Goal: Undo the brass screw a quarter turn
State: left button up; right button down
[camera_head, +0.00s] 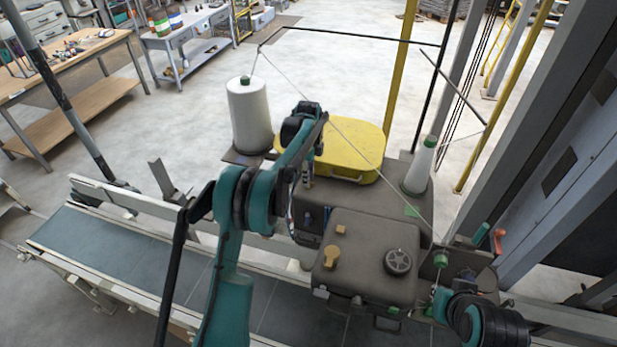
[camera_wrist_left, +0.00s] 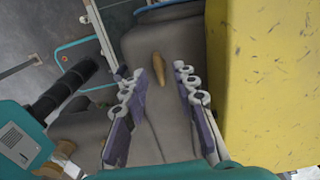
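A small elongated brass screw (camera_wrist_left: 158,68) shows in the left wrist view against the dark grey machine housing. My left gripper (camera_wrist_left: 162,80) is open, with its two fingers on either side of the screw in that view; I see no contact. In the head view my left gripper (camera_head: 308,180) points down beside the yellow cover (camera_head: 345,150), and I cannot make out the screw there. My right arm shows only in part at the lower right of the head view; its fingers do not show.
The machine's front head (camera_head: 365,285) carries a tan knob (camera_head: 331,257) and a black knob (camera_head: 398,262). A large white thread cone (camera_head: 250,115) and a smaller one (camera_head: 420,165) flank the cover. A thread runs over the machine. A conveyor belt (camera_head: 110,255) lies at left.

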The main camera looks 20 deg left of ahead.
pick_arm(q)
jog(key=shift+w+f, duration=0.1)
jog(key=shift+f, duration=0.75)
grip_shut()
